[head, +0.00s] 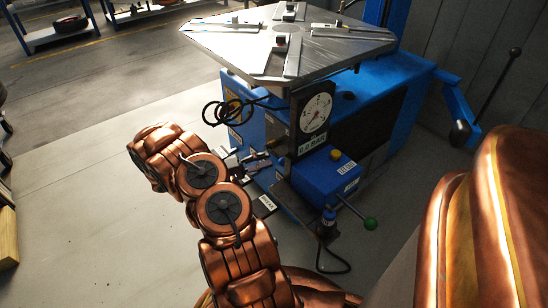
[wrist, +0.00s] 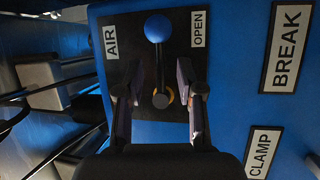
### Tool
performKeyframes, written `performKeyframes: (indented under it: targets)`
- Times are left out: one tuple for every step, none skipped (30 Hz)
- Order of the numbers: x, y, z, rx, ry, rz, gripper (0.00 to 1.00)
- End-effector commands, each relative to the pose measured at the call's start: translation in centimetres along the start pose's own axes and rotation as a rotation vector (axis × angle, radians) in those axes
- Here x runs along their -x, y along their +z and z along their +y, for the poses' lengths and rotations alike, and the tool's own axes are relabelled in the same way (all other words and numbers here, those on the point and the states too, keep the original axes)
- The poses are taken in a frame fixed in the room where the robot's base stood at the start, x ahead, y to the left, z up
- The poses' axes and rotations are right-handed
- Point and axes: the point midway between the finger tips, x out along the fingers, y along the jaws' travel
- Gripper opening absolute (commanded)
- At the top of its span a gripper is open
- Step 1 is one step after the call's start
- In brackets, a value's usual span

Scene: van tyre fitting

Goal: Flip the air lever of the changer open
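The air lever (wrist: 159,65) is a dark handle with a blue ball (wrist: 158,28) on its end, on a black plate between the labels AIR and OPEN. In the wrist view its ball points to the top of the picture and its pivot is lower down. My gripper (wrist: 157,78) is open, with one finger on each side of the lever and gaps showing on both sides. In the head view my gripper (head: 250,160) is at the side of the blue tyre changer (head: 373,95); the lever cannot be made out there.
Labels BREAK (wrist: 286,47) and CLAMP (wrist: 263,153) are on the panel at right. The changer carries a round gauge (head: 316,112), a yellow button (head: 336,154) and a green-knobbed lever (head: 370,223). Its metal turntable (head: 235,42) overhangs above. Floor at left is clear.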

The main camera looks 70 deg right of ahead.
Motion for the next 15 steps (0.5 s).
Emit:
performKeyframes:
  targets:
    - [1.1, 0.0, -0.1, 0.001, -0.001, 0.004, 0.37]
    - [1.7, 0.0, -0.1, 0.002, -0.001, 0.004, 0.37]
    - [2.5, 0.0, -0.2, 0.002, -0.002, 0.004, 0.37]
    - [3.1, 0.0, -0.2, 0.002, -0.003, 0.005, 0.37]
    - [3.6, 0.0, -0.2, 0.001, -0.003, 0.005, 0.37]
    - [4.3, -0.1, -0.2, 0.001, -0.004, 0.005, 0.37]
    - [4.8, 0.0, -0.2, 0.001, -0.003, 0.004, 0.37]
    - [5.2, 0.0, -0.1, 0.001, -0.003, 0.003, 0.37]
    - [5.7, 0.0, -0.1, 0.001, -0.001, 0.003, 0.37]
    - [6.0, 0.0, -0.1, 0.001, -0.001, 0.003, 0.37]
    - [6.3, 0.0, -0.1, 0.001, 0.0, 0.003, 0.37]
    - [6.6, 0.0, -0.1, 0.001, 0.0, 0.003, 0.37]
    - [6.8, 0.0, -0.1, 0.001, 0.0, 0.003, 0.37]
    - [7.0, 0.0, -0.1, 0.002, -0.001, 0.003, 0.37]
    - [7.2, 0.0, -0.1, 0.002, -0.001, 0.002, 0.37]
